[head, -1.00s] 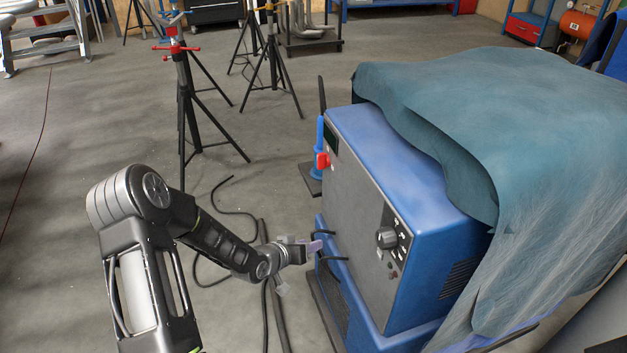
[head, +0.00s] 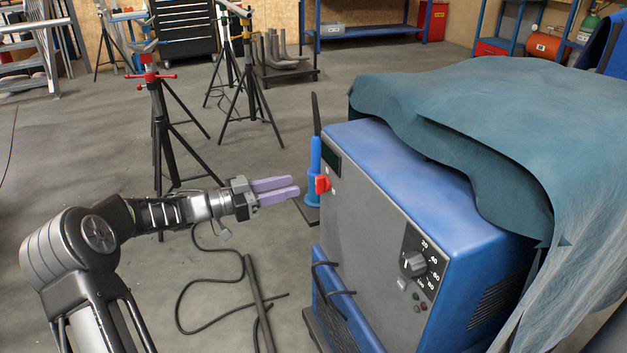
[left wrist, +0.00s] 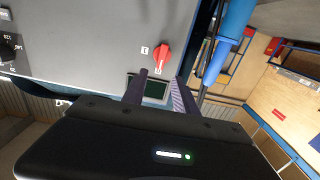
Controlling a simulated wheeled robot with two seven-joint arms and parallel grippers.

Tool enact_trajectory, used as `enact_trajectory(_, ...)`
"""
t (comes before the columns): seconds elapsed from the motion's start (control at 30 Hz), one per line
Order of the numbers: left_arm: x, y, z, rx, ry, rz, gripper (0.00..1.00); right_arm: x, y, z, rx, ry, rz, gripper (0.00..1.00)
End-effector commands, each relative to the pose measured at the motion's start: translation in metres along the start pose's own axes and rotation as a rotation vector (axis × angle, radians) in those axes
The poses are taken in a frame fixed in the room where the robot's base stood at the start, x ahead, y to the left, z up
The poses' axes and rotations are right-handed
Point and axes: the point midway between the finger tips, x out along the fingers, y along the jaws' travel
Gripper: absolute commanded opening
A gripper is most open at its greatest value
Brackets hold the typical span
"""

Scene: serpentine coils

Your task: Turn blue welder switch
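The blue welder (head: 390,190) stands at the right with a grey front panel. Its red switch (head: 322,184) sits near the panel's top left edge. In the left wrist view the red switch (left wrist: 163,57) lies just beyond the fingertips, beside small markings. A dark dial (head: 413,264) with numbers is on the panel's right side. My left gripper (head: 298,186) is at the switch's height, a little to its left in the head view. Its two pale purple fingers are apart with nothing between them. In the left wrist view its fingers (left wrist: 160,80) show a gap. My right gripper is not in view.
A teal cloth (head: 480,110) drapes over the welder's top and right side. A blue cylinder with a dark rod (head: 314,155) stands just behind the switch. Black cables (head: 205,285) lie on the floor. Tripod stands (head: 165,130) stand behind my left arm.

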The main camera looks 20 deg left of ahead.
Motion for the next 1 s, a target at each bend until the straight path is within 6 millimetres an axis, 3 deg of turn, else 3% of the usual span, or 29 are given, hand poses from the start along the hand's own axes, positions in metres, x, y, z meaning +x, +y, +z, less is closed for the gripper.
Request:
enact_trajectory(0.53, 0.07, 0.0, 0.0, 0.0, 0.003, 0.0, 0.35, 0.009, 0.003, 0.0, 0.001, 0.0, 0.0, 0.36)
enact_trajectory(0.9, 0.076, 0.0, 0.0, 0.001, 0.001, -0.001, 0.35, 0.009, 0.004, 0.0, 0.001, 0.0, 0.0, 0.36)
enact_trajectory(1.0, 0.076, 0.0, 0.0, 0.001, 0.001, -0.001, 0.26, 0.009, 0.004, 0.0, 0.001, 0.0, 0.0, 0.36)
